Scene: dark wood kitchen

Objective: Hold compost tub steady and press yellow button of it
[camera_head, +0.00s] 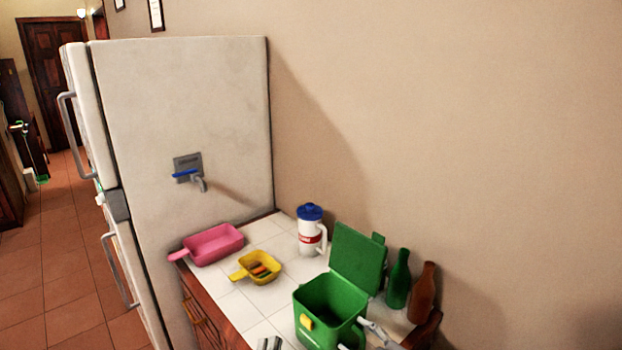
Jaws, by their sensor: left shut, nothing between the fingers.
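The green compost tub (321,302) stands on the white tiled counter near the bottom of the view. Its lid (357,262) is swung up and open, and the inside shows. The yellow button (306,322) is on the tub's front left side. My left gripper (270,343) just shows at the bottom edge, left of the tub and apart from it; it is shut and empty. My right gripper (374,331) is at the tub's right side, close to its handle. I cannot tell whether its fingers touch the tub or are closed.
Green (398,280) and brown (422,293) bottles stand right of the tub by the wall. A white jug with a blue lid (311,232) is behind it. A yellow pan with food (259,267) and a pink pan (212,244) lie left. A fridge (185,120) borders the counter.

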